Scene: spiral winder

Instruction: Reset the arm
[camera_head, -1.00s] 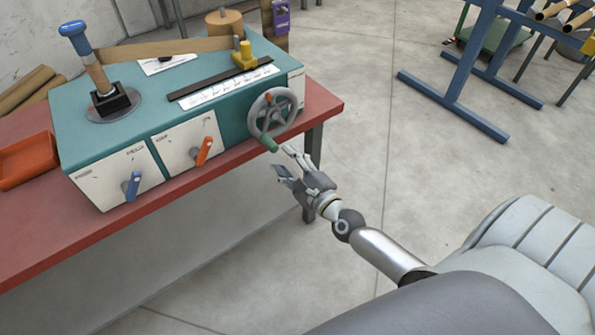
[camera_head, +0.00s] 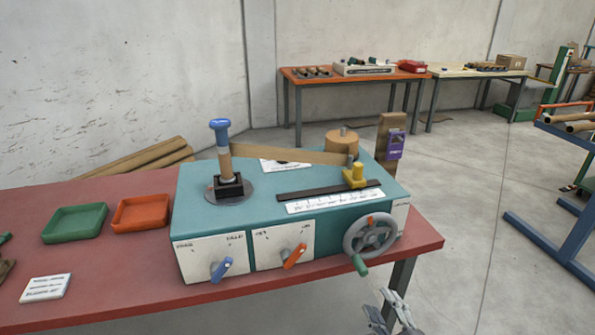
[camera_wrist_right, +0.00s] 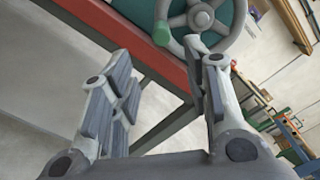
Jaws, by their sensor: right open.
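My right gripper (camera_head: 392,312) shows at the bottom edge of the head view, below and in front of the winder's handwheel (camera_head: 370,236). In the right wrist view the fingers of my right gripper (camera_wrist_right: 160,85) are spread apart with nothing between them. The handwheel (camera_wrist_right: 202,18) is beyond the fingertips there, with its green handle (camera_wrist_right: 162,34) apart from them. The teal spiral winder (camera_head: 330,226) stands on a red table. It carries a blue-topped spindle (camera_head: 221,145), a brown strip, a yellow guide, a blue lever (camera_head: 221,269) and an orange lever (camera_head: 294,256). My left gripper is out of view.
The red table (camera_head: 110,293) holds a green tray (camera_head: 75,222), an orange tray (camera_head: 141,212) and a white card (camera_head: 46,288). A blue frame (camera_head: 555,245) stands at right. Open floor (camera_head: 460,240) lies between it and the table.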

